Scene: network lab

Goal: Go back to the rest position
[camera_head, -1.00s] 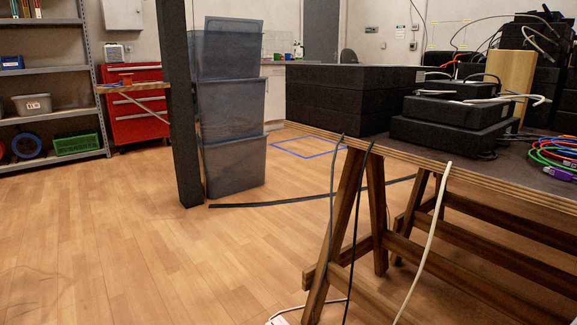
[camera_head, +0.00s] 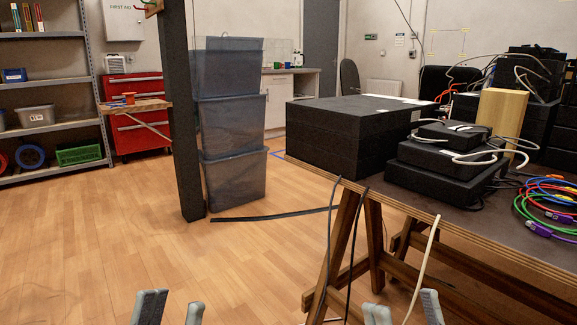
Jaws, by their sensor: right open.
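My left gripper (camera_head: 171,309) shows at the bottom edge, left of centre. Its two grey fingertips stand apart with bare floor between them. My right gripper (camera_head: 404,312) shows at the bottom edge, right of centre, in front of the table legs. Only the finger ends show; the rest of both grippers and arms is out of the picture.
A wooden trestle table (camera_head: 480,235) stands at the right with stacked black boxes (camera_head: 345,135) and coloured cables (camera_head: 545,205). Cables hang off its edge. A dark post (camera_head: 185,120) and stacked grey bins (camera_head: 232,185) stand behind. The wooden floor (camera_head: 130,235) at left is clear.

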